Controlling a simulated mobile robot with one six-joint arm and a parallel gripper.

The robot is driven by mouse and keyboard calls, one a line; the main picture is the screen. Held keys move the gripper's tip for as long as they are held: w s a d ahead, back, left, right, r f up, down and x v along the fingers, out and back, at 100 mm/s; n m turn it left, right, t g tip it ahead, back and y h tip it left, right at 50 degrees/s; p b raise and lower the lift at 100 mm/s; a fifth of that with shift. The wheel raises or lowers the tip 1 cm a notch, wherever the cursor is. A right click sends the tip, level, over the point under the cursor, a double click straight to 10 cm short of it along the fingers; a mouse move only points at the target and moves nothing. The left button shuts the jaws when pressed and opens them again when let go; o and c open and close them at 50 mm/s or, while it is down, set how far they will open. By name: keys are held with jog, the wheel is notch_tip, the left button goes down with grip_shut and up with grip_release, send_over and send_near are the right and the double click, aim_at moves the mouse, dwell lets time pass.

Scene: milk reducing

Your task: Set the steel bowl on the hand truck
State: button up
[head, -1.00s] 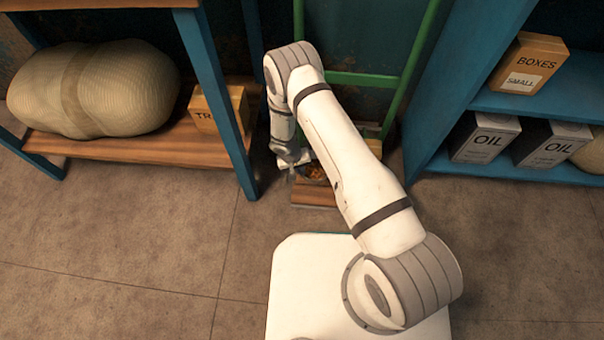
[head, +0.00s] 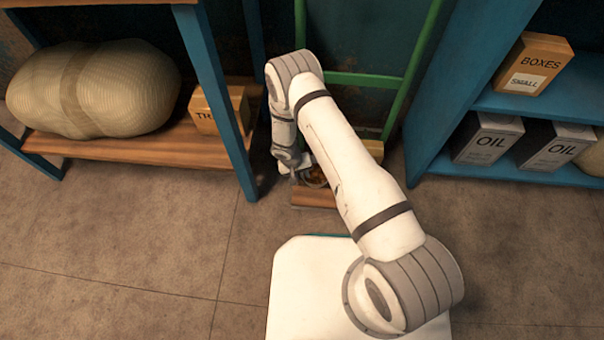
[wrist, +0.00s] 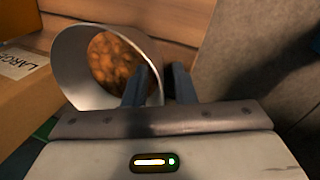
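The steel bowl (wrist: 68,62) holds brown, lumpy contents and shows at the upper left of the wrist view. It is over the wooden deck (wrist: 185,18) of the green-framed hand truck. In the head view the bowl (head: 318,184) is partly hidden by my arm, above the deck (head: 312,198). My gripper (wrist: 160,70) is at the bowl's right rim, with one finger inside the bowl and one outside. The fingers stand apart, with a gap around the rim. The bowl's underside is hidden, so its contact with the deck cannot be seen.
A carton marked LARGE (wrist: 25,85) is close on the bowl's left in the wrist view. The green hand truck frame (head: 365,79) rises behind. A blue-legged shelf (head: 215,80) stands left, another blue shelf (head: 455,110) right. The floor in front is clear.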

jog(key=p+v, duration=0.4)
jog(key=v, duration=0.8)
jog(key=shift+r, duration=0.2)
jog(key=w+d+r+m, duration=0.1)
jog(key=d+r, duration=0.3)
jog(key=r, duration=0.5)
jog(key=d+r, duration=0.4)
jog(key=r, duration=0.6)
jog(key=w+d+r+m, duration=0.1)
jog(key=d+r, duration=0.3)
jog(key=r, duration=0.5)
jog(key=s+d+r+y, duration=0.1)
jog(key=s+d+r, duration=0.4)
jog(key=s+r, duration=0.4)
jog(key=s+d+r+y, duration=0.2)
jog(key=s+d+r, duration=0.3)
jog(key=s+r, duration=0.4)
jog(key=s, duration=0.3)
jog(key=shift+r+m+t, duration=0.3)
jog(key=shift+s, duration=0.1)
